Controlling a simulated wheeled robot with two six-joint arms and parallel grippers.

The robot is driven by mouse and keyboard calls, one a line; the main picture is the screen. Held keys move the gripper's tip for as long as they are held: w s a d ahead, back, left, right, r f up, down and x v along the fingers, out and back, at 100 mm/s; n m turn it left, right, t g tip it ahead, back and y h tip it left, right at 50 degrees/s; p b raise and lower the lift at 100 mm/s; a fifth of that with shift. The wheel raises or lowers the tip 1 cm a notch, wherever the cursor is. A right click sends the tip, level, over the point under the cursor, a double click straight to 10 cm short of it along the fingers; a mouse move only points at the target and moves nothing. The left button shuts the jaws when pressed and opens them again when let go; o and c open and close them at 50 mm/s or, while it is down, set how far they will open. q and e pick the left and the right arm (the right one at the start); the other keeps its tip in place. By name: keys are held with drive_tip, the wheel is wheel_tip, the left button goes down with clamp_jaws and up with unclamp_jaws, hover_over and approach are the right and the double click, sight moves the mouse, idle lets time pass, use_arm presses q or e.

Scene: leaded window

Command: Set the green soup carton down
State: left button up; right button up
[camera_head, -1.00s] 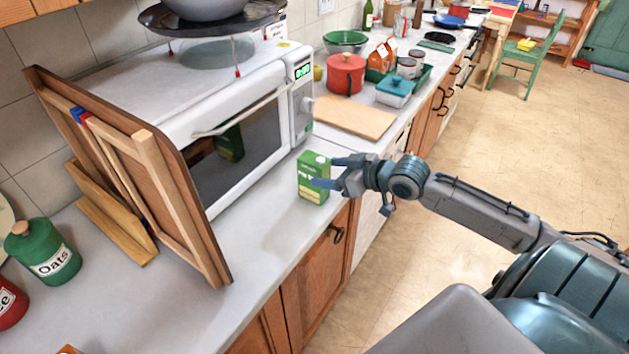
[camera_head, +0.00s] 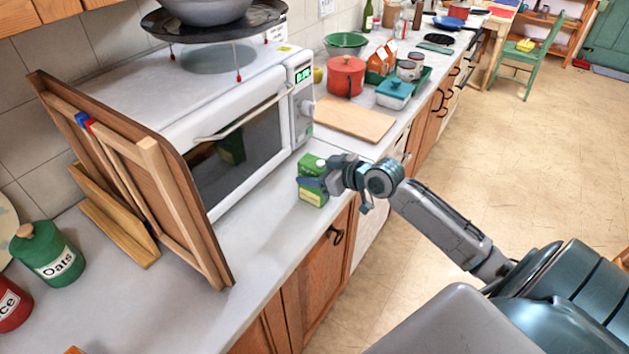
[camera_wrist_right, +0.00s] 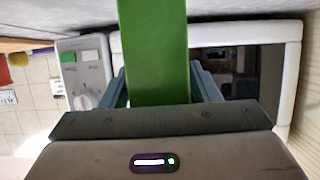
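The green soup carton (camera_head: 314,195) stands upright on the grey counter near its front edge, to the right of the microwave. My right gripper (camera_head: 318,177) reaches in from the right with its fingers around the carton, one on the near side. In the right wrist view the carton (camera_wrist_right: 155,50) is a green block between the two blue-grey fingers (camera_wrist_right: 160,88). Whether both fingers press on it cannot be told. The carton's base looks to be on the counter. My left gripper is not in view.
The white microwave (camera_head: 245,150) stands behind the carton. A wooden board (camera_head: 353,119) and a red pot (camera_head: 346,75) lie farther along the counter. A tilted wooden rack (camera_head: 165,190) and a green oats jar (camera_head: 48,252) are at left. Counter (camera_head: 255,235) left of the carton is clear.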

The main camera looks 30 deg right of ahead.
sight(311, 160)
drive_tip(key=c, duration=0.9)
drive_tip(key=shift+r, duration=0.1)
drive_tip(key=shift+r+b, duration=0.35)
drive_tip(key=shift+r, duration=0.15)
wheel_tip(311, 160, up, 2)
drive_tip(key=shift+r+b, duration=0.2)
drive_tip(key=shift+b, duration=0.35)
drive_tip(key=s+r+p, duration=0.1)
drive_tip(key=s+p, duration=1.1)
drive_tip(key=s, duration=0.4)
drive_tip(key=shift+r, duration=0.2)
drive_tip(key=shift+d, duration=0.15)
